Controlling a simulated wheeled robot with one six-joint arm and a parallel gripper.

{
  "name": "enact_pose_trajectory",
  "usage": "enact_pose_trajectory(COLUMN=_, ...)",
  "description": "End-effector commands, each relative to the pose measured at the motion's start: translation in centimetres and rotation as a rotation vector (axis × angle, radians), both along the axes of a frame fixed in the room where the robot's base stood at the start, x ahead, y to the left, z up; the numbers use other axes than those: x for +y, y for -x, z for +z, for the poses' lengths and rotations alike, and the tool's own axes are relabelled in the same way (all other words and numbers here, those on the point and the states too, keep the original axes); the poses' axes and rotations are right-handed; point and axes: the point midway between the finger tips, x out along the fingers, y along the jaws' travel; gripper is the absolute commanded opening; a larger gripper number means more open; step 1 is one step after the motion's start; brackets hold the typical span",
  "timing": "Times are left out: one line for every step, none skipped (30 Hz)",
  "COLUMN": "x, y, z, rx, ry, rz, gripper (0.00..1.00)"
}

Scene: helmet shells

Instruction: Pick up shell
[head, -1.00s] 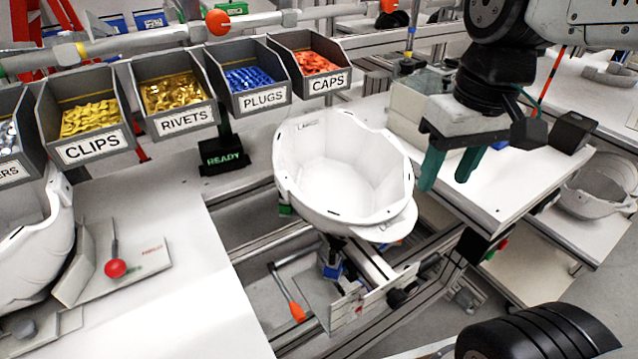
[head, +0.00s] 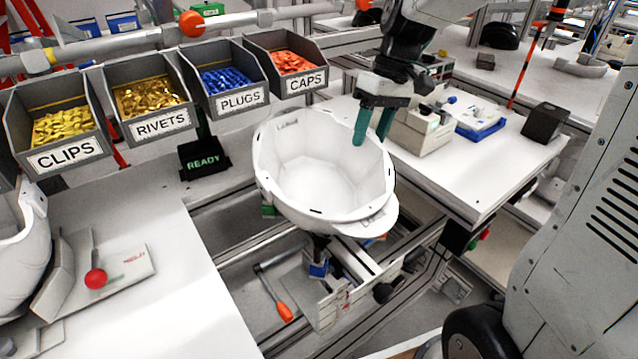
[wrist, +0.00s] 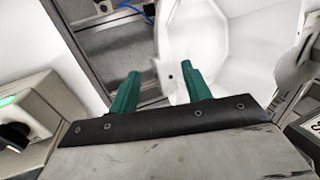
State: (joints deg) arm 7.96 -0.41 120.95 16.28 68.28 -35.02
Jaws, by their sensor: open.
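A white helmet shell (head: 322,170) sits open side up on a fixture in the gap between two white tables, in the middle of the head view. In the wrist view the shell (wrist: 235,45) fills the upper right, its wall close to the fingertips. My gripper (head: 372,140) has two green fingers, apart and empty, pointing down at the shell's far right rim. In the wrist view the gripper (wrist: 162,80) shows a gap between its fingers, and the shell's edge appears beyond the right finger. I cannot tell whether a finger touches the rim.
Bins of clips (head: 62,128), rivets (head: 150,102), plugs (head: 230,80) and caps (head: 292,62) line the back rail. A READY sign (head: 204,157) stands behind the shell. Another white shell (head: 22,240) sits at far left. A black block (head: 545,122) is on the right table.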

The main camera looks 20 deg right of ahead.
Motion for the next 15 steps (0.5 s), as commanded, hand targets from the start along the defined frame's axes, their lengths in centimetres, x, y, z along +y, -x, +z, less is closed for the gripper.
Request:
enact_pose_trajectory(x=0.5, y=0.1, z=-0.8, rx=0.004, ry=-0.001, rz=0.002, gripper=0.48)
enact_pose_trajectory(x=0.7, y=0.2, z=-1.2, rx=0.004, ry=-0.001, rz=0.001, gripper=0.48)
enact_pose_trajectory(x=0.9, y=0.2, z=-1.8, rx=0.003, ry=-0.001, rz=0.001, gripper=0.48)
enact_pose_trajectory(x=1.0, y=0.3, z=-2.1, rx=0.004, ry=-0.001, rz=0.0, gripper=0.48)
enact_pose_trajectory(x=1.1, y=0.3, z=-2.4, rx=0.003, ry=-0.001, rz=0.0, gripper=0.48)
enact_pose_trajectory(x=1.1, y=0.3, z=-2.8, rx=0.002, ry=-0.001, rz=-0.001, gripper=0.48)
enact_pose_trajectory(x=1.2, y=0.3, z=-2.9, rx=0.002, ry=-0.001, rz=-0.001, gripper=0.48)
enact_pose_trajectory(x=1.2, y=0.3, z=-3.1, rx=0.002, ry=-0.001, rz=-0.001, gripper=0.48)
enact_pose_trajectory(x=1.2, y=0.3, z=-3.1, rx=0.001, ry=-0.001, rz=-0.001, gripper=0.48)
enact_pose_trajectory(x=1.3, y=0.3, z=-3.2, rx=0.0, ry=0.0, rz=-0.001, gripper=0.48)
enact_pose_trajectory(x=1.2, y=0.3, z=-3.2, rx=0.0, ry=0.0, rz=-0.001, gripper=0.48)
enact_pose_trajectory(x=1.2, y=0.3, z=-3.2, rx=0.0, ry=0.0, rz=-0.001, gripper=0.48)
enact_pose_trajectory(x=1.2, y=0.3, z=-3.2, rx=0.0, ry=0.0, rz=-0.001, gripper=0.48)
enact_pose_trajectory(x=1.2, y=0.3, z=-3.1, rx=0.0, ry=0.0, rz=-0.001, gripper=0.48)
enact_pose_trajectory(x=1.2, y=0.3, z=-3.1, rx=0.0, ry=0.0, rz=-0.001, gripper=0.45)
